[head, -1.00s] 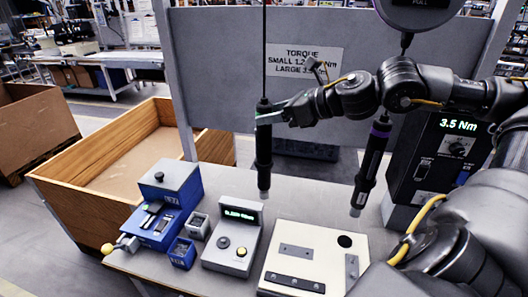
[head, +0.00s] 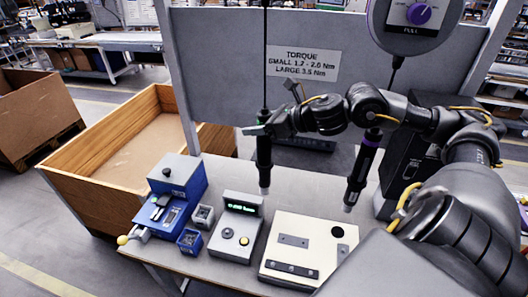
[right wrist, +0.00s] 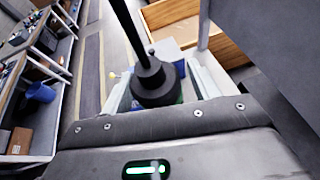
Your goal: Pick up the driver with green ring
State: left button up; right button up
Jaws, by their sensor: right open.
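The driver with the green ring (head: 264,163) is black and hangs upright on a dark cable, left of centre in the head view. My right gripper (head: 257,131) is at its upper body, with its jaws open. In the right wrist view the driver's top (right wrist: 153,78) stands between the two pale fingers of my right gripper (right wrist: 160,92). A little green shows at the driver's edge there, and most of its body is hidden below. Whether the fingers touch it I cannot tell. My left gripper is not in view.
A second driver with a purple ring (head: 361,170) hangs to the right, under my right arm. Below stand a blue fixture (head: 175,205), a display box (head: 237,228) and a pale plate (head: 300,246) on the bench. A grey panel with a torque sign (head: 303,64) stands behind.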

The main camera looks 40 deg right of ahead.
jog(key=shift+f, duration=0.1)
grip_shut()
dwell(0.3)
jog(key=shift+r, duration=0.2)
